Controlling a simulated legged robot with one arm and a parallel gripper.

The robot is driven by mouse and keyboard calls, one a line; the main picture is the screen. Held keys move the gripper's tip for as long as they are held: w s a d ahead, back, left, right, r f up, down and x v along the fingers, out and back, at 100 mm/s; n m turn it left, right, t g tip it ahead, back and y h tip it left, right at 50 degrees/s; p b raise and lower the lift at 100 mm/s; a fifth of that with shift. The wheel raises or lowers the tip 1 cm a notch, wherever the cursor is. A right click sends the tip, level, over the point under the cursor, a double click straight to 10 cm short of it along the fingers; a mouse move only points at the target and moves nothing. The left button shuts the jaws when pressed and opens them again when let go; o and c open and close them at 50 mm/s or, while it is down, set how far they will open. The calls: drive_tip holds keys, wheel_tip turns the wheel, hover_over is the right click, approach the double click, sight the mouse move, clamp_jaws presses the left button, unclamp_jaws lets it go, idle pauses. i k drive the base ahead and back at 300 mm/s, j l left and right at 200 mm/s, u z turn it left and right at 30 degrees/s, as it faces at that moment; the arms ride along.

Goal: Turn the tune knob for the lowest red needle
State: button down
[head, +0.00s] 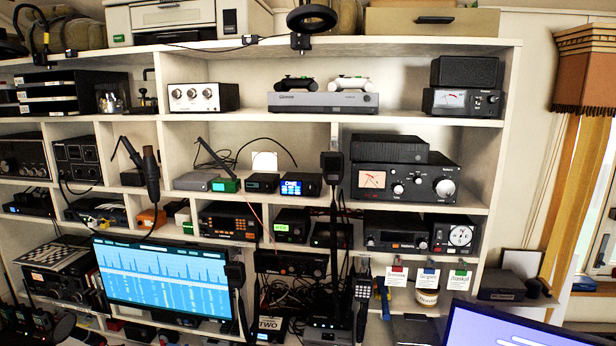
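A black radio (405,180) sits on the middle right shelf. It has a pale pinkish meter (372,179) with a red needle, a small knob (398,189) and a large silver knob (445,187) at its right. A smaller black unit (490,103) on the top shelf has a lit meter (450,99) with reddish marking. One shelf below the radio, a black box holds a round white dial (460,236); its needle colour is too small to tell. Knob labels are unreadable, so I cannot tell which is marked tune. My gripper is not in view.
A blue-lit screen (165,278) stands at the lower left and another screen (520,330) at the lower right. An upright black antenna-like device (332,168) stands left of the radio. Tags (428,278) hang below the shelf. A wooden post and lampshade (585,70) are at right.

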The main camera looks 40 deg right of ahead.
sight(398, 189)
drive_tip(key=l+z, duration=0.1)
drive_tip(key=z, duration=0.35)
drive_tip(key=l+z, duration=0.1)
drive_tip(key=z, duration=0.3)
drive_tip(key=l+z, duration=0.1)
drive_tip(key=z, duration=0.35)
drive_tip(key=l+z, duration=0.1)
drive_tip(key=z, duration=0.35)
